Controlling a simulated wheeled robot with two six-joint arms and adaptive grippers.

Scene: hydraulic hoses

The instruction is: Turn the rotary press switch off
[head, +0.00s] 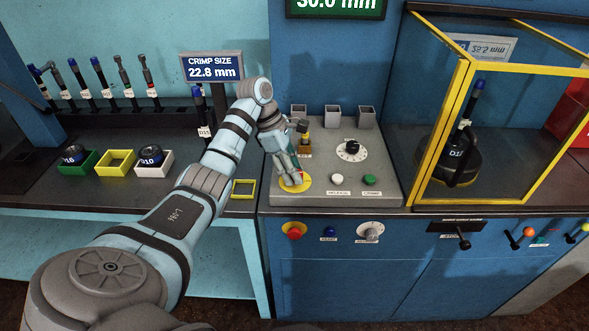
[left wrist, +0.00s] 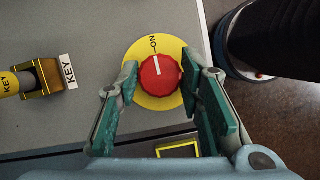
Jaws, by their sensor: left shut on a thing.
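The rotary press switch is a red knob (left wrist: 160,76) on a round yellow plate (left wrist: 146,52) marked ON, seen in the left wrist view. Its white pointer line points up towards the word ON. My left gripper (left wrist: 161,80) has its green-padded fingers on both sides of the knob, shut on it. In the head view the left gripper (head: 290,177) reaches down onto the yellow plate (head: 304,184) at the left front of the grey control panel, and the fingers hide most of the knob. My right gripper does not show.
The grey panel (head: 376,190) also bears a black dial (head: 351,150), a white button (head: 336,178), a green button (head: 369,180) and a key block (left wrist: 45,77). A yellow-framed guard (head: 447,125) stands to the right. Coloured trays (head: 78,167) stand at the left.

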